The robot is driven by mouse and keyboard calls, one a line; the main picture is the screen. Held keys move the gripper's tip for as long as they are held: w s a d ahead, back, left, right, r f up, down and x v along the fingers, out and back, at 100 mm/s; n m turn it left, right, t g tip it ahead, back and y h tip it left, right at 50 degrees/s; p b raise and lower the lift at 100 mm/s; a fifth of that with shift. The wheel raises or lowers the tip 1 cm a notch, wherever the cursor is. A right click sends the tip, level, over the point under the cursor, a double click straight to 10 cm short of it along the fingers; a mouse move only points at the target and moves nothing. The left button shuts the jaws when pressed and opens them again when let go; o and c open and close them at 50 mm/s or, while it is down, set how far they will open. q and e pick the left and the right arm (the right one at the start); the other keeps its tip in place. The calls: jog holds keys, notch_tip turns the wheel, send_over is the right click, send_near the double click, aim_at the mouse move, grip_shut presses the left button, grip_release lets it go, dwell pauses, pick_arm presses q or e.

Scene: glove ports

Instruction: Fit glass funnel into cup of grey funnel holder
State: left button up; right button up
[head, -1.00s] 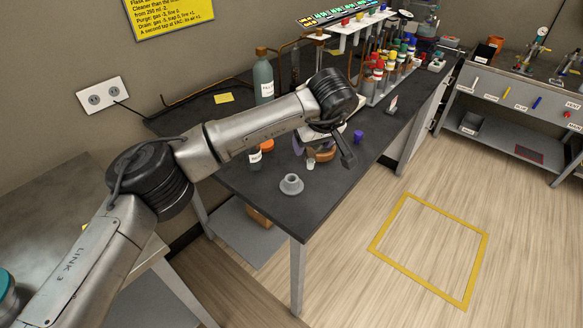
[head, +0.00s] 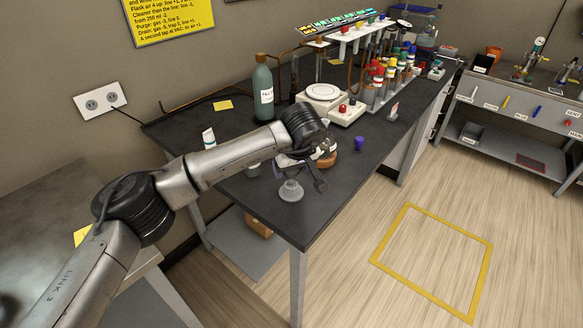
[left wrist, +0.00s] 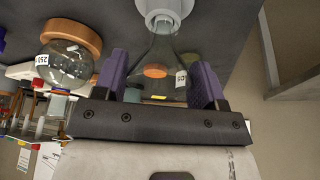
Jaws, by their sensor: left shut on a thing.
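The grey funnel holder (head: 291,192) stands on the dark bench near its front edge; its pale cup (left wrist: 163,10) shows at the top of the left wrist view. My left gripper (left wrist: 160,75) is shut on the clear glass funnel (left wrist: 153,52), which lies between its purple fingers. The funnel's narrow end points toward the cup and overlaps it in the left wrist view. I cannot tell whether the stem is inside. In the head view the gripper (head: 288,160) is just above the holder, and the funnel is hard to make out. My right gripper is not in view.
A round flask (left wrist: 68,68) sits by a cork ring (left wrist: 75,35), close to the gripper. A purple item (head: 359,144), a tall bottle (head: 263,88) and a white balance-like device (head: 323,94) stand on the bench. The bench's front right corner is clear.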

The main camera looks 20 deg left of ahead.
pick_arm(q)
jog(key=shift+w, duration=0.1)
jog(key=shift+f, duration=0.25)
jog(key=o, duration=0.9)
jog(key=shift+r, duration=0.35)
jog(key=p+v, duration=0.3)
jog(key=v, duration=0.9)
